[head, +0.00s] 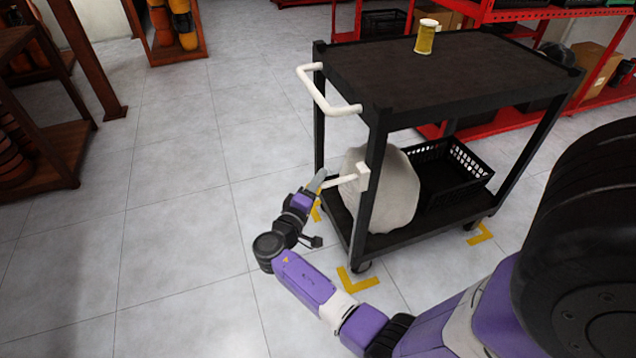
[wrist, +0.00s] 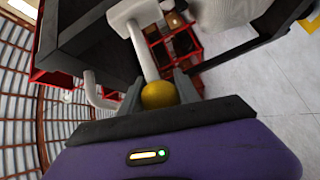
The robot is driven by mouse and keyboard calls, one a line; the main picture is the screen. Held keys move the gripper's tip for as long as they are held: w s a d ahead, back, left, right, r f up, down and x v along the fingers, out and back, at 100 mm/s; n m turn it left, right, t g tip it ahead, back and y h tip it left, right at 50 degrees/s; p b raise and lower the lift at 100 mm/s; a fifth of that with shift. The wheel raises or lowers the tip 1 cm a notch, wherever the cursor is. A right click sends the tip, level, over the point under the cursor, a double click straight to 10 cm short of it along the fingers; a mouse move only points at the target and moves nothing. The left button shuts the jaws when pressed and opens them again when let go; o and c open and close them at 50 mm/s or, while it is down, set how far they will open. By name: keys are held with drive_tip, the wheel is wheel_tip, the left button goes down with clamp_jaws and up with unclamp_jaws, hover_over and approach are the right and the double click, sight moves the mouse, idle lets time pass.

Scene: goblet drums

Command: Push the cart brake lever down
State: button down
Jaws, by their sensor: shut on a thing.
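The black cart (head: 455,65) stands right of centre in the head view. Its brake lever (head: 343,181) is a white bar on the near left leg, pointing left and sloping slightly down. In the wrist view, the lever (wrist: 142,50) ends in a round yellow knob (wrist: 159,95). My gripper (head: 317,184) is shut on the lever at its knob end. In the wrist view, the gripper's two fingers (wrist: 158,88) stand on either side of the knob. The fingers hide most of the knob in the head view.
A white handle (head: 318,92) juts from the cart above the lever. A pale sack (head: 398,190) and black crate (head: 455,170) sit on the lower shelf; a yellow-and-white container (head: 425,38) stands on top. Yellow floor marks (head: 357,280) surround the cart. Floor to the left is clear.

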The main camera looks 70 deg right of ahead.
drive_tip(key=f+n+h+b, duration=0.1)
drive_tip(key=b, duration=0.3)
drive_tip(key=f+n+h+b, duration=0.1)
drive_tip(key=f+n+b, duration=0.1)
drive_tip(key=b, duration=0.2)
drive_tip(key=s+d+f+n+h+b, duration=0.1)
drive_tip(key=f+b, duration=0.1)
drive_tip(key=b, duration=0.2)
drive_tip(key=shift+s+f+t+h, duration=0.1)
drive_tip(key=shift+f+t+h, duration=0.05)
drive_tip(key=shift+t+h, duration=0.25)
drive_tip(key=shift+n, duration=0.3)
drive_tip(key=c, duration=0.9)
unclamp_jaws()
drive_tip(key=shift+o, duration=0.2)
drive_tip(key=v, duration=0.8)
drive_tip(key=shift+p, duration=0.3)
